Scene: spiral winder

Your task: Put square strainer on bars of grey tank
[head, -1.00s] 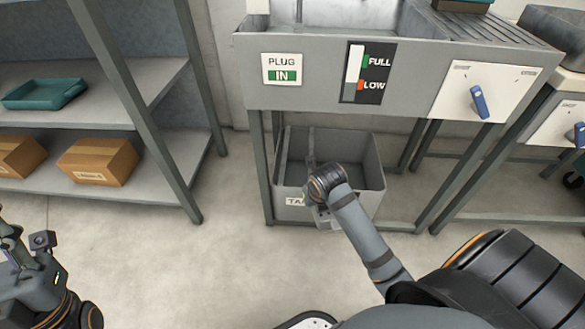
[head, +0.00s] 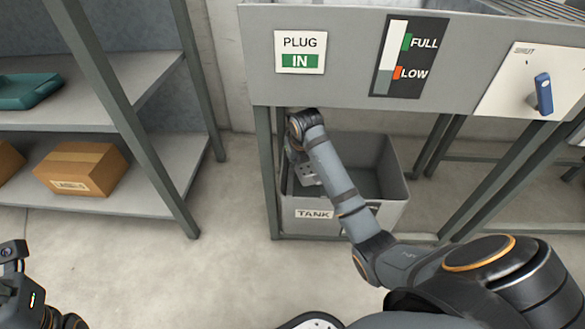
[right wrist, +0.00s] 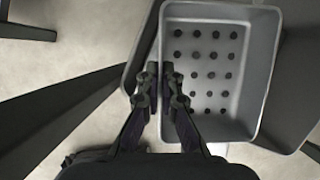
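The square strainer (right wrist: 222,125) is a light grey tray with rows of dark round holes in its floor. My right gripper (right wrist: 160,75) has its fingers on either side of the strainer's left wall, shut on it. In the head view the strainer (head: 305,174) shows in part below my right wrist, over the left part of the grey tank (head: 350,213) labelled TANK. The tank's rim (right wrist: 300,135) shows behind the strainer in the right wrist view. The tank's bars cannot be made out. Only my left wrist shows at the lower left; its fingers are out of view.
The tank stands low, under a grey machine (head: 350,90) and between its legs (head: 268,180). A metal shelf (head: 130,195) with a cardboard box (head: 82,168) and a teal tray (head: 28,90) stands at the left. The floor in front of it is clear.

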